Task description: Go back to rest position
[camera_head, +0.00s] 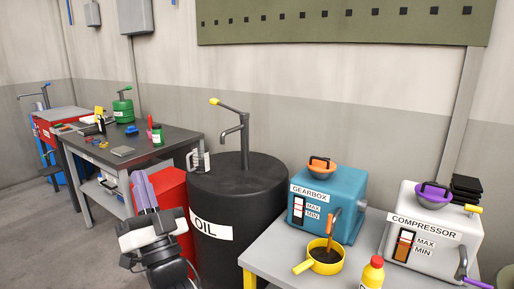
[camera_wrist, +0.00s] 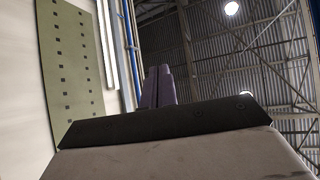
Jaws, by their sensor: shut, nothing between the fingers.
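My gripper (camera_head: 143,191) is at the lower left of the head view, its purple fingers pointing up and shut together with nothing between them. It is in front of the red cabinet and left of the black oil drum (camera_head: 262,222), apart from both as far as I can tell. In the wrist view the shut fingers (camera_wrist: 158,86) point up toward the ceiling, with only wall and roof beyond them.
A grey workbench (camera_head: 175,144) with tools stands behind and left of my arm. A red cabinet (camera_head: 172,185) is close behind my gripper. At right, a table (camera_head: 270,262) holds a teal gearbox (camera_head: 342,190), a white compressor (camera_head: 408,205), a yellow pan (camera_head: 305,267) and a bottle (camera_head: 372,274). Open floor lies at left.

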